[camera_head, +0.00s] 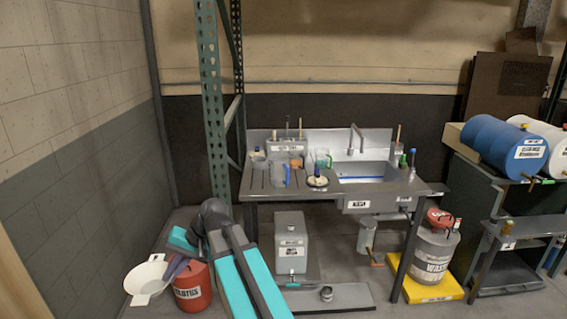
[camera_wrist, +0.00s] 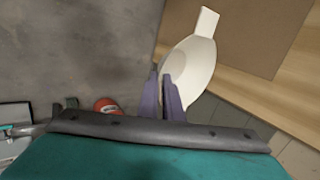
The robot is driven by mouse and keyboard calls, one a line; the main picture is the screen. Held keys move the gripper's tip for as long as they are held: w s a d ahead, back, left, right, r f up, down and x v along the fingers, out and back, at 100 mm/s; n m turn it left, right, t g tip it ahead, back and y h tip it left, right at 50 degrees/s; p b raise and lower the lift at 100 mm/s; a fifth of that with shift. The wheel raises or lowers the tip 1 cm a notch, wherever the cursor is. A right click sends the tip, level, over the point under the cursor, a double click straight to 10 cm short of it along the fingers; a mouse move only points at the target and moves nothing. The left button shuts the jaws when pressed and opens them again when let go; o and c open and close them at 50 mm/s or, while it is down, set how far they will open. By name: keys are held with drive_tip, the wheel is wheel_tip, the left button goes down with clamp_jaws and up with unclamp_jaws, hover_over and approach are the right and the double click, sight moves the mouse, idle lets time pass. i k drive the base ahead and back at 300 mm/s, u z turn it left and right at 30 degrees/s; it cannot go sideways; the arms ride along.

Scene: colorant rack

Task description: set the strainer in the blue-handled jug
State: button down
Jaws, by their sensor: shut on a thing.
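The white strainer (camera_head: 148,282) is a shallow bowl with a flat tab. It is held tilted at lower left, beside the red bucket. It also shows in the wrist view (camera_wrist: 196,66). My gripper (camera_head: 172,270) is shut on the strainer's near rim, its purple fingers also seen in the wrist view (camera_wrist: 166,88). The blue-handled jug (camera_head: 280,177) stands upright near the front of the sink bench, left of the basin, well up and right of my gripper. Its inside is too small to make out.
The bench (camera_head: 257,184) also carries a green-handled jug (camera_head: 323,158), an orange-marked jug (camera_head: 296,161) and a round dish with a brush (camera_head: 317,181). A green upright post (camera_head: 210,100) stands left of the bench. A red bucket (camera_head: 192,292) and grey box (camera_head: 291,247) stand low.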

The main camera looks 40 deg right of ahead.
sight(279, 168)
drive_tip(key=k, duration=0.8)
drive_tip(key=z, duration=0.35)
drive_tip(key=i, duration=1.8)
drive_tip(key=u, duration=0.3)
